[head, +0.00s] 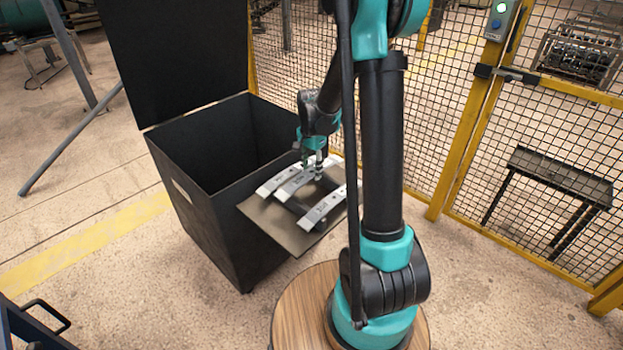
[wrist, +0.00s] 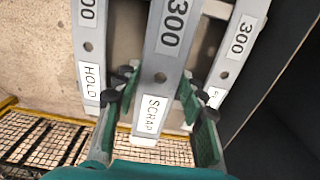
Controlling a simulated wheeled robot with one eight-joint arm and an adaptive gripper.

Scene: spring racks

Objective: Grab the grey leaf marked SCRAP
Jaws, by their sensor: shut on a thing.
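The grey leaf marked SCRAP (wrist: 160,78) runs through the middle of the wrist view, with 300 printed above its bolt hole. My gripper (wrist: 158,94) is shut on it, one green-padded finger on each side. The SCRAP leaf looks larger and nearer than its neighbours; I cannot tell how far it is off its support. In the head view my gripper (head: 316,166) is at the far end of the middle leaf (head: 294,182). A leaf marked HOLD (wrist: 90,60) lies left in the wrist view. Another 300 leaf (wrist: 236,45), its label partly hidden, lies right.
The leaves are over a flat plate (head: 262,228) beside an open black bin (head: 213,222) with its lid raised. Yellow-framed mesh fencing (head: 470,125) stands behind and to the right. A small dark table (head: 560,178) stands beyond the fence.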

